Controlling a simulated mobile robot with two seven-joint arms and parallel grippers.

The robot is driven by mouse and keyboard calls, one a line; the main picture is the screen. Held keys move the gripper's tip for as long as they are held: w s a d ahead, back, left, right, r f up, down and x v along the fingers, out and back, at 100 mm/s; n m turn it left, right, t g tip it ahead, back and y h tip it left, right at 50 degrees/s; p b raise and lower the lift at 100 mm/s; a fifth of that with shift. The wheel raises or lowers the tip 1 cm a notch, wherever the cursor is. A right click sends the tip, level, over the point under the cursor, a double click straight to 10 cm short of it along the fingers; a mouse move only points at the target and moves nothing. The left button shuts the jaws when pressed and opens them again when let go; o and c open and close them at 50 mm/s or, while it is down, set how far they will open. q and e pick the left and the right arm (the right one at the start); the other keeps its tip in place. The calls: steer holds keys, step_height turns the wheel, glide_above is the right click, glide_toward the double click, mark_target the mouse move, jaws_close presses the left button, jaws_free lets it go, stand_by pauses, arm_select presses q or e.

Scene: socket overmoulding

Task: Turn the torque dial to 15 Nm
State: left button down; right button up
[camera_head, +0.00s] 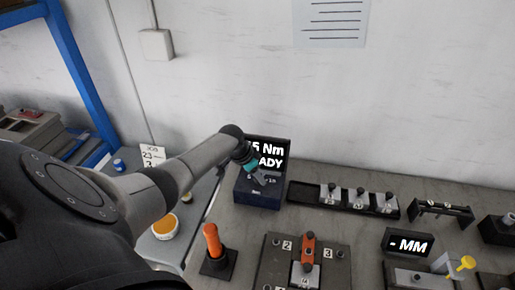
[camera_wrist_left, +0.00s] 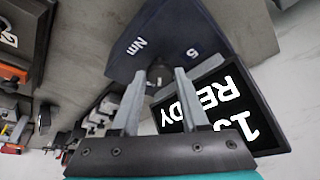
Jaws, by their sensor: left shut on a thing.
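The torque controller is a dark blue box (camera_head: 258,197) on the bench, right of centre-left in the head view. Its black screen (camera_head: 272,152) shows white text; "5 Nm" and "ADY" are readable past my arm. In the left wrist view the screen (camera_wrist_left: 225,108) appears turned over and reads "15" and "READY". The dark torque dial (camera_wrist_left: 160,76) is on the box's face, near the markings "Nm" and "5". My left gripper (camera_wrist_left: 161,73) is shut on the dial, one finger on each side. The dial's pointer is not clear. My right gripper is out of view.
An orange-handled tool (camera_head: 212,240) stands in a black holder in front. A numbered fixture plate (camera_head: 330,265), a black tray (camera_head: 300,193) of numbered blocks and an "- MM" display (camera_head: 408,243) lie rightward. A blue rack (camera_head: 80,60) stands at left.

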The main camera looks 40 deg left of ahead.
arm_select(q)
steer(key=shift+a+f+m+h+b, duration=0.1)
steer(key=shift+m+h+b, duration=0.2)
steer(key=shift+m+b, duration=0.65)
steer(key=shift+c, duration=2.1)
jaws_free()
steer(key=shift+r, duration=0.2)
steer(key=p+v, duration=0.2)
steer(key=v, duration=1.3)
steer(key=shift+p, duration=0.35)
steer(key=shift+w, duration=0.1)
